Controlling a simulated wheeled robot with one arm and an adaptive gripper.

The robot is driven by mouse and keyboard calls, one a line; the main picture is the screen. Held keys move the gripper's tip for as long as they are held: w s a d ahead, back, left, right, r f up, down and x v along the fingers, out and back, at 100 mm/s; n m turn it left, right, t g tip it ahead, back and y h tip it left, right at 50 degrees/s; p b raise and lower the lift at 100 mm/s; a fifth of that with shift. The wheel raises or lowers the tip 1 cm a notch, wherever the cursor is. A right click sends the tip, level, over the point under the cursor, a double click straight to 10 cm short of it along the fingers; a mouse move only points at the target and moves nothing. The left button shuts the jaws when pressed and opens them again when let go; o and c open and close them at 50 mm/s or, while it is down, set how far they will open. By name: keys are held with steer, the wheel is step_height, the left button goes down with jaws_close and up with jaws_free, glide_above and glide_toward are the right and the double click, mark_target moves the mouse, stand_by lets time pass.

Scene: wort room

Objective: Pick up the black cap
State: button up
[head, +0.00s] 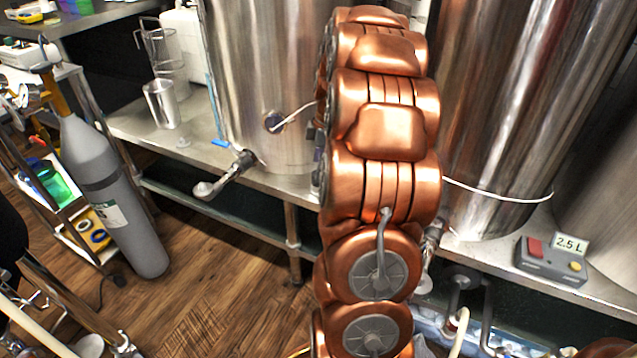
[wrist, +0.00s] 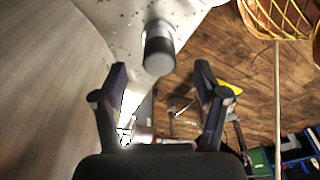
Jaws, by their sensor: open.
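A short dark cylinder with a grey end face (wrist: 159,54), which looks like the black cap, shows in the upper middle of the wrist view. It stands over a pale speckled metal surface near its edge. My gripper (wrist: 161,72) is open, with one finger on each side of the picture below the cylinder. The cylinder lies just ahead of and between the fingertips, and nothing is held. I cannot tell its exact distance from the fingers. In the head view my copper arm hides my gripper, and I cannot make out the cap.
Large steel tanks (head: 265,75) stand on a metal bench (head: 130,125), with a tap (head: 225,175) jutting out. A steel cup (head: 162,104) and a 2.5 L box (head: 550,262) are on the bench. A grey gas cylinder (head: 115,190) stands at left. Wooden floor (head: 215,270) is open between.

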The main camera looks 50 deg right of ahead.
step_height(320, 180, down, 4)
steer(key=shift+w+a+f+b, duration=0.1)
steer(key=shift+w+a+b, duration=0.05)
steer(key=shift+b, duration=0.5)
steer(key=c, duration=1.2)
